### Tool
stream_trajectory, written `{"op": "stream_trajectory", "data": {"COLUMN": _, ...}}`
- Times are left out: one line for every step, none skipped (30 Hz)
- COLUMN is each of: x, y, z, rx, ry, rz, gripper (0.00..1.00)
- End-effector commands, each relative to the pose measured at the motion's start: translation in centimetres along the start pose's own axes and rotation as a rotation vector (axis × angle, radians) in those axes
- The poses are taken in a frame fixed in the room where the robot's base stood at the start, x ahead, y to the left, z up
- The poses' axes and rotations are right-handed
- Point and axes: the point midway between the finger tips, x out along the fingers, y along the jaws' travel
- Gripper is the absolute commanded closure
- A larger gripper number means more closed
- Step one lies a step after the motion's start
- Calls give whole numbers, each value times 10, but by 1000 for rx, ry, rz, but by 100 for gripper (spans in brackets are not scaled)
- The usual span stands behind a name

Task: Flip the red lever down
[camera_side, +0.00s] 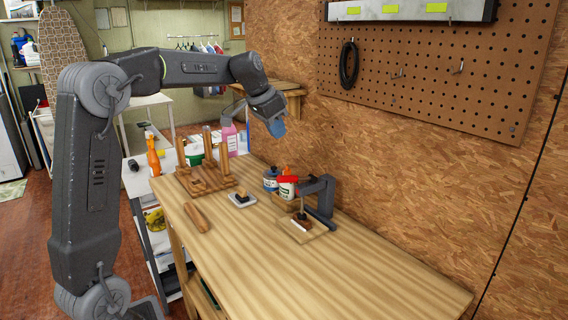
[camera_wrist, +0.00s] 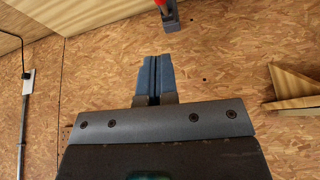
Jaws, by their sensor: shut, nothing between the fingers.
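The red lever (camera_side: 288,179) sticks out to the left from a dark grey clamp-like device (camera_side: 322,190) on the workbench, in front of a white and red bottle. In the side view it looks roughly level. In the wrist view, a red piece (camera_wrist: 160,3) with a grey block (camera_wrist: 171,20) shows at the top edge, partly cut off; it seems to be the lever and its device. My gripper (camera_side: 278,129) is raised above the bench near the wall, up and slightly left of the lever, apart from it. Its blue-grey fingers (camera_wrist: 156,62) are shut together and empty.
The device stands on a small wooden board (camera_side: 300,226). The wall is close behind; the bench's right front is clear.

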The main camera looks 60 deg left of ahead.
Motion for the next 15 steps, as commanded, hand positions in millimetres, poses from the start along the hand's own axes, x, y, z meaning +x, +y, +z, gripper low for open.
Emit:
{"op": "stream_trajectory", "data": {"x": -1, "y": -5, "z": -10, "rx": -10, "ry": -35, "rz": 14, "gripper": 100}}
{"op": "stream_trajectory", "data": {"x": -3, "y": -7, "z": -15, "rx": -19, "ry": -59, "rz": 21, "gripper": 100}}
{"op": "stream_trajectory", "data": {"x": -5, "y": -9, "z": -20, "rx": -31, "ry": -89, "rz": 30, "gripper": 100}}
{"op": "stream_trajectory", "data": {"x": -6, "y": -11, "z": -23, "rx": -39, "ry": -110, "rz": 34, "gripper": 100}}
{"op": "stream_trajectory", "data": {"x": -8, "y": -13, "z": -25, "rx": -49, "ry": -133, "rz": 39, "gripper": 100}}
{"op": "stream_trajectory", "data": {"x": -9, "y": -14, "z": -28, "rx": -61, "ry": -158, "rz": 42, "gripper": 100}}
{"op": "stream_trajectory", "data": {"x": -11, "y": -16, "z": -30, "rx": -68, "ry": -176, "rz": 44, "gripper": 100}}
{"op": "stream_trajectory", "data": {"x": -12, "y": -16, "z": -31, "rx": -77, "ry": -193, "rz": 45, "gripper": 100}}
{"op": "stream_trajectory", "data": {"x": -13, "y": -18, "z": -33, "rx": -86, "ry": -211, "rz": 47, "gripper": 100}}
{"op": "stream_trajectory", "data": {"x": -15, "y": -18, "z": -34, "rx": -92, "ry": -223, "rz": 47, "gripper": 100}}
{"op": "stream_trajectory", "data": {"x": -15, "y": -19, "z": -34, "rx": -98, "ry": -233, "rz": 47, "gripper": 100}}
{"op": "stream_trajectory", "data": {"x": -16, "y": -19, "z": -35, "rx": -103, "ry": -245, "rz": 47, "gripper": 100}}
{"op": "stream_trajectory", "data": {"x": -17, "y": -19, "z": -35, "rx": -106, "ry": -251, "rz": 47, "gripper": 100}}
{"op": "stream_trajectory", "data": {"x": -17, "y": -19, "z": -35, "rx": -110, "ry": -256, "rz": 48, "gripper": 100}}
{"op": "stream_trajectory", "data": {"x": -16, "y": -19, "z": -35, "rx": -112, "ry": -260, "rz": 48, "gripper": 100}}
